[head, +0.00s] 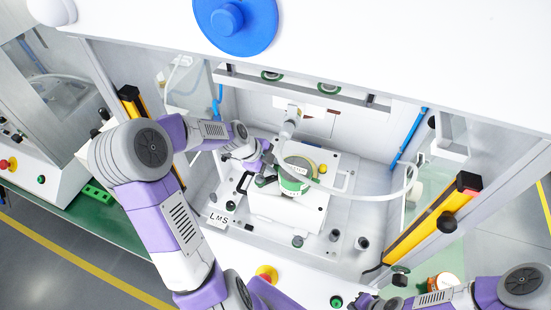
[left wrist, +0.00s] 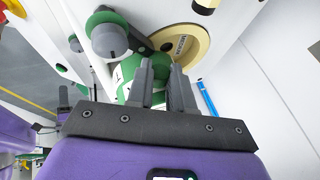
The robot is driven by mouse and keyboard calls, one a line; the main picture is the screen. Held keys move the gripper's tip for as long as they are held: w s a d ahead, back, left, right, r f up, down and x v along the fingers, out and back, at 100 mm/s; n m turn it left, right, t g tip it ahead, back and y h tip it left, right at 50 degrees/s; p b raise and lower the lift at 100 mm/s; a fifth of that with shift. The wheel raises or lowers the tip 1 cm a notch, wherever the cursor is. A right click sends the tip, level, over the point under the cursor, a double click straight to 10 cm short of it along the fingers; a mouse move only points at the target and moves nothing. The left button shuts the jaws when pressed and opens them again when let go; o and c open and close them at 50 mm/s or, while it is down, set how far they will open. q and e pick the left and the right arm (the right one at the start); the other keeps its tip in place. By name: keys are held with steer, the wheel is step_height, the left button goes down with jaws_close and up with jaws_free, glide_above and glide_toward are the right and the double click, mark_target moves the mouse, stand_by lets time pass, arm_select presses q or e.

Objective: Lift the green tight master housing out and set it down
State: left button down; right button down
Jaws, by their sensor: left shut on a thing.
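The green tight master housing (head: 291,185) sits in the fixture of the press, with a cream disc (head: 299,163) beside it. In the left wrist view the green housing (left wrist: 130,76) lies at the fingertips, and the lettered cream disc (left wrist: 181,47) is just beyond. My left gripper (head: 268,169) reaches into the press from the left and is shut on the housing; its dark fingers (left wrist: 167,80) hide part of it. Whether the housing is clear of its seat cannot be told. My right gripper (head: 366,301) is at the bottom edge, partly cut off, its jaws unclear.
The white fixture block (head: 290,211) stands on the press floor among short posts (head: 361,243). A white curved tube (head: 380,193) crosses on the right. A yellow light curtain (head: 432,222) flanks the opening. The white front ledge carries a red button (head: 267,273) and a green one (head: 336,301).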

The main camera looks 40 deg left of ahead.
arm_select(q)
steer(key=s+d+p, duration=0.2)
steer(key=s, duration=1)
steer(key=shift+s+d, duration=0.25)
steer(key=shift+d, duration=0.1)
